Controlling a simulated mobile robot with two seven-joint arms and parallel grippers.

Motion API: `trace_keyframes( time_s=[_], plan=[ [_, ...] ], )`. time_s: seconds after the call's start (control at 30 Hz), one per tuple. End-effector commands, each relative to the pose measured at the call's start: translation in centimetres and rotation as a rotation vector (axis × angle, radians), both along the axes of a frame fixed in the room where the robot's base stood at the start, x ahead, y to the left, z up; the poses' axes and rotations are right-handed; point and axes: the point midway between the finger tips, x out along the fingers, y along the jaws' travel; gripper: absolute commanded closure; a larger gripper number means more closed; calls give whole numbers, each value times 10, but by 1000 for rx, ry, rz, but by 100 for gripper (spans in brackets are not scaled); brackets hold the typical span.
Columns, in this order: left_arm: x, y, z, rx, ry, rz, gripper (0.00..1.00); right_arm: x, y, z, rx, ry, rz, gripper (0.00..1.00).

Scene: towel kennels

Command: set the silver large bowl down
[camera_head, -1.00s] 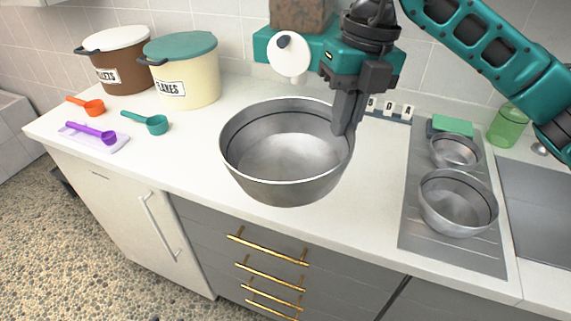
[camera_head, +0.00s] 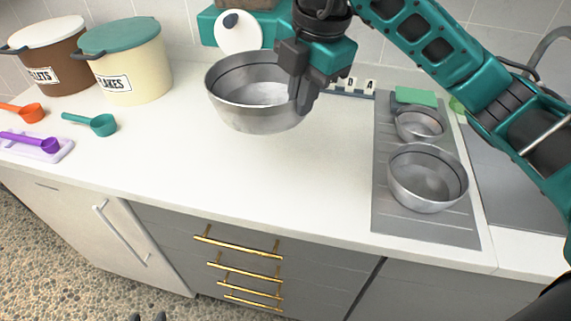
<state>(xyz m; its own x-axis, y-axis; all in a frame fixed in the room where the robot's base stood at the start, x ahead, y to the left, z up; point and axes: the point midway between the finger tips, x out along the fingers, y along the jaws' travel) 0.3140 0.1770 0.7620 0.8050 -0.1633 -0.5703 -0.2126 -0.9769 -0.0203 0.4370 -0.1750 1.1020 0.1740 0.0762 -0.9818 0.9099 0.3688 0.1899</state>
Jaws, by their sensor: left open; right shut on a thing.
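The silver large bowl (camera_head: 255,112) is upright and open side up over the white counter in the head view. My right gripper (camera_head: 303,98) is shut on the right side of its rim, with the arm coming in from the upper right. Whether the bowl's base touches the counter cannot be told. My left gripper (camera_head: 148,317) shows only as two dark fingertips, apart and empty, at the bottom edge, far from the bowl.
The counter (camera_head: 300,180) is clear in front of the bowl. Two silver bowls, one medium (camera_head: 428,180) and one small (camera_head: 420,125), stand on the drainboard (camera_head: 400,222) at right. A cream bin (camera_head: 135,75), a brown bin (camera_head: 60,75) and several scoops (camera_head: 103,124) are at left.

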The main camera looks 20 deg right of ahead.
Motion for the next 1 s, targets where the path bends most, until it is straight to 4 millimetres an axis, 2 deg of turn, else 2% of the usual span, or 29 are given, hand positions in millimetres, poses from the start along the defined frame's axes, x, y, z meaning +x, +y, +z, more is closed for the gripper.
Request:
trace_keyframes(
  time_s=[0.03, 0.1, 0.3, 0.4, 0.67, 0.9, 1.0],
  plan=[
    [0, 0, -6, 0, 0, 0, 57, -1, 1, -18, 3, 6, 1, 100],
    [0, 0, -11, 0, 0, 0, 57, -1, 1, -36, 4, 5, 2, 100],
    [0, 0, -14, 1, 1, 1, 57, -1, -1, -83, 0, 2, 1, 100],
    [0, 0, -15, 1, 0, 1, 57, -1, 0, -99, -1, 1, 2, 100],
    [1, 0, -15, 0, -2, 1, 57, 0, 0, -118, 1, 0, 2, 100],
    [2, 0, -17, 0, -4, 1, 57, 0, 0, -151, 0, -1, 1, 100],
    [2, 0, -17, 0, -4, 1, 57, 0, 0, -152, 1, -3, 2, 100]
  ],
)
